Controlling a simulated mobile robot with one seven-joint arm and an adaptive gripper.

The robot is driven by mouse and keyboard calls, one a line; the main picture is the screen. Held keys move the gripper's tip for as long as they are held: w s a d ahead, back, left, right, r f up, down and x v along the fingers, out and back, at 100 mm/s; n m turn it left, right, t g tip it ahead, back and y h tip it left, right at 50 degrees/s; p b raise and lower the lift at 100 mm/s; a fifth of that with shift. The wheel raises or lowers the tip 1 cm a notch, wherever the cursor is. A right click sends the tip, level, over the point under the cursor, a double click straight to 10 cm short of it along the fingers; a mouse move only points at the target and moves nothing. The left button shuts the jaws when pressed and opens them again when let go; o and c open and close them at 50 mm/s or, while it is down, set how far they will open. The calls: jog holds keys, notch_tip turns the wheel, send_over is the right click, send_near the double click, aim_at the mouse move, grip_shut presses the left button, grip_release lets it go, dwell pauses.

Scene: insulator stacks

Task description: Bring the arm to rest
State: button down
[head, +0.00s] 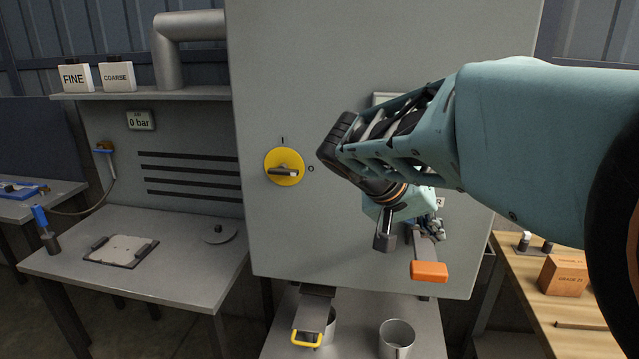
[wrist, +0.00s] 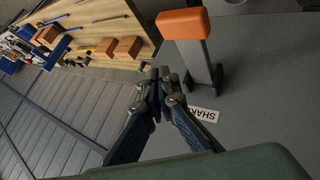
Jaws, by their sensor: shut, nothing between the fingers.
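My gripper (wrist: 160,74) shows in the wrist view with its fingertips together and nothing between them. In the head view my gripper (head: 438,229) is partly hidden behind my wrist, in front of the grey cabinet (head: 330,60). My arm reaches in from the right and bends down at the wrist. A lever with an orange handle (head: 429,271) sticks out from the cabinet close to my gripper. The same orange handle (wrist: 183,23) is above and right of the fingertips in the wrist view. The fingers look apart from it, though the depth is hard to judge.
A yellow rotary switch (head: 284,167) is on the cabinet. Metal cups (head: 397,338) and a yellow handle (head: 307,339) are below. A wooden bench with an orange box (head: 564,275) stands right. A grey bench (head: 165,283) with a plate stands left.

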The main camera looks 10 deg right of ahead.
aim_at(427, 268)
notch_tip(427, 268, down, 4)
jog(key=b, duration=0.2)
jog(key=shift+f+b, duration=0.25)
jog(key=shift+b, duration=0.05)
jog(key=shift+r+p, duration=0.35)
jog(key=shift+p, duration=1.2)
jog(key=shift+s+f+p, duration=0.1)
jog(key=shift+f+p, duration=0.15)
jog(key=shift+p, duration=0.4)
